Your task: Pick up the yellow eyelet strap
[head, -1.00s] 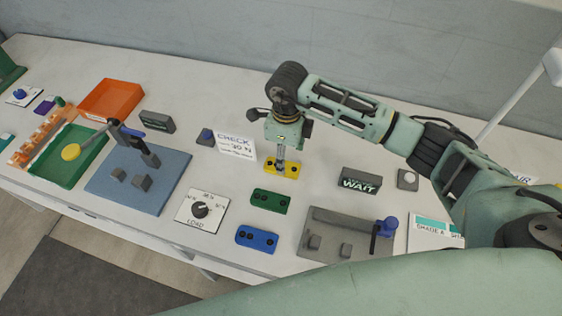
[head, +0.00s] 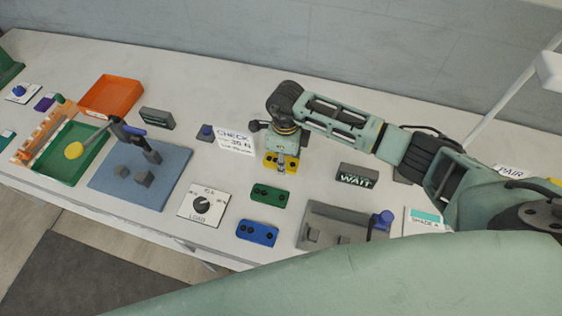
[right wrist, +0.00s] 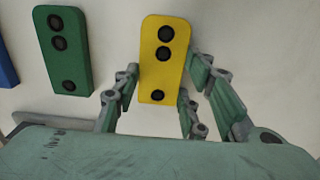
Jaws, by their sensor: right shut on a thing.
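The yellow eyelet strap (head: 270,162), a small block with dark round holes, is by the right gripper near the middle of the table in the head view. In the right wrist view the yellow strap (right wrist: 160,75) stands out between the fingers. My right gripper (head: 281,168) is shut on it, with the fingers (right wrist: 162,105) on either side of its near part. I cannot tell any gap between strap and table. My left gripper is not in view.
A green strap (head: 269,195) and a blue strap (head: 257,233) lie in front of the yellow one. A grey fixture (head: 340,225) with a blue-knobbed lever is at front right.

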